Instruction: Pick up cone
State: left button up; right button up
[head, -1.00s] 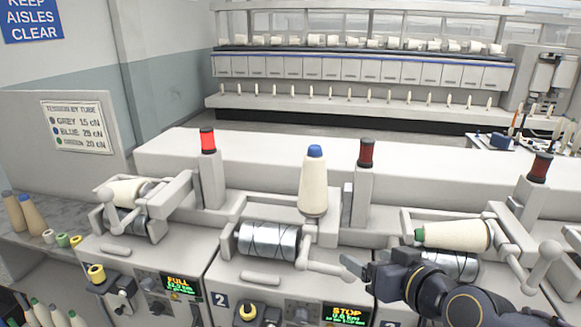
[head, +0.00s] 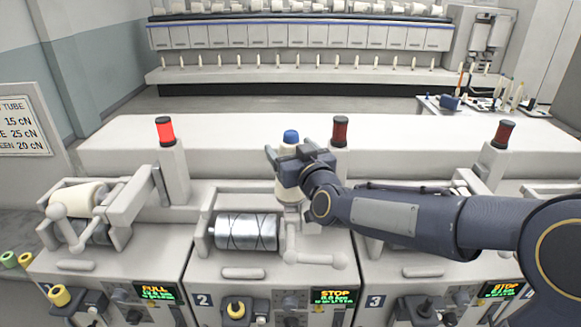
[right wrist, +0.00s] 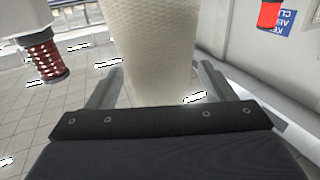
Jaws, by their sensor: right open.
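The cone (head: 291,137) stands upright above machine 2, cream yarn with a blue tip; in the head view my right gripper hides most of its body. My right gripper (head: 276,157) is open at the cone's body. In the right wrist view the cone (right wrist: 150,50) fills the upper middle, and its body reaches down between the two spread fingers of the gripper (right wrist: 150,88). Whether either finger touches it, I cannot tell. My left gripper is not in view.
Close by stand a dark red lamp post (head: 340,132) to the right and a lit red lamp post (head: 165,131) to the left. A metal drum (head: 245,232) lies below the cone. Another cone (head: 80,196) sits on machine 1. A long frame of bobbins runs along the back.

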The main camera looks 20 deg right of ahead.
jog(key=shift+w, duration=0.1)
jog(key=c, duration=1.4)
notch_tip(320, 180, up, 12)
jog(key=p, duration=0.5)
jog(key=shift+r, duration=0.2)
jog(key=shift+c, duration=0.2)
